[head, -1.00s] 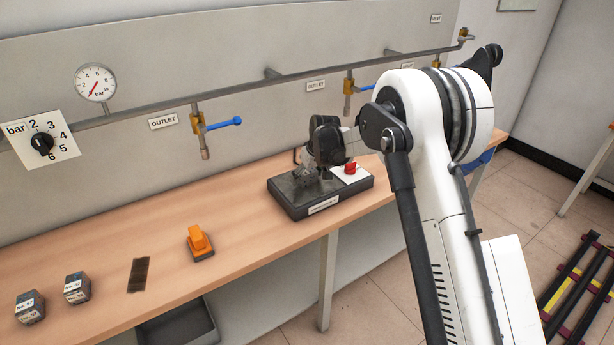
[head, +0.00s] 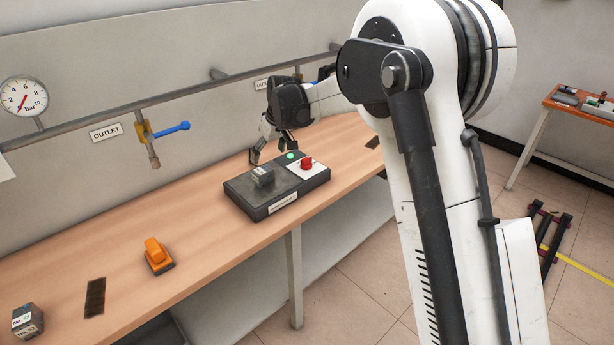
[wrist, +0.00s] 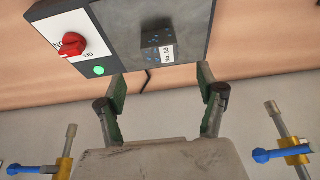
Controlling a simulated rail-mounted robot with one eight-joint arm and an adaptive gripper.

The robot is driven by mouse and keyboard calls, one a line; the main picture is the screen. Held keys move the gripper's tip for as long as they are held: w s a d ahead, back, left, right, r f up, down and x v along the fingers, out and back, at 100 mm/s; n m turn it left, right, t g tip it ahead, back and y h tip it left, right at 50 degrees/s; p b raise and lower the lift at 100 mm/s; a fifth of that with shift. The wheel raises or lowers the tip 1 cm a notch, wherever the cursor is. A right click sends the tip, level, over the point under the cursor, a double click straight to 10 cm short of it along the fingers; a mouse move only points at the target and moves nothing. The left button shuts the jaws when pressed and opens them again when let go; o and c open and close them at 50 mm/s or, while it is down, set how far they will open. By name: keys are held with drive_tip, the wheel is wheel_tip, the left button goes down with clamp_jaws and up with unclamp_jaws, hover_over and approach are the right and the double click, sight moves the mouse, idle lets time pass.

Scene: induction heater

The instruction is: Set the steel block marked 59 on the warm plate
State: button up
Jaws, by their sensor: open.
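The warm plate is the dark slab of a box-shaped heater (head: 240,188) on the bench in the head view; it is at the top of the wrist view (wrist: 195,20). A small dark steel block (head: 262,176) sits on it, label seemingly "No. 59" in the wrist view (wrist: 158,46). My gripper (head: 272,152) is behind the heater, on the wall side, apart from the block. In the wrist view its two fingers (wrist: 162,90) are spread with nothing between them, and the block lies beyond the tips.
The heater has a red knob (head: 306,163) and a lit green lamp (head: 291,156). An orange-handled object (head: 157,254), a dark strip (head: 95,297) and another labelled block (head: 28,321) are on the bench to the left. A pipe with blue-handled outlet valves (head: 165,131) runs along the wall.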

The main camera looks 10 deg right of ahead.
drive_tip(key=s+d+r+m+t, duration=0.1)
drive_tip(key=s+d+r, duration=0.4)
drive_tip(key=s, duration=0.3)
drive_tip(key=s+d+r+m+h, duration=0.1)
drive_tip(key=s+d+r+m, duration=0.1)
drive_tip(key=s+d+r, duration=0.45)
drive_tip(key=s+d+r+m+t, duration=0.1)
drive_tip(key=s+d+r, duration=0.25)
drive_tip(key=s, duration=0.55)
drive_tip(key=s+d+f+m, duration=0.1)
drive_tip(key=s+d+f, duration=0.1)
drive_tip(key=s, duration=0.5)
drive_tip(key=s+d+f+m+t+h, duration=0.1)
drive_tip(key=s+d+f, duration=0.1)
drive_tip(key=s, duration=0.6)
drive_tip(key=s+d+f+m, duration=0.1)
drive_tip(key=s+d, duration=0.3)
drive_tip(key=s, duration=0.3)
drive_tip(key=shift+s+f+t+h, duration=0.3)
drive_tip(key=shift+f, duration=0.1)
drive_tip(key=shift+f+b, duration=0.9)
drive_tip(key=shift+f, duration=0.05)
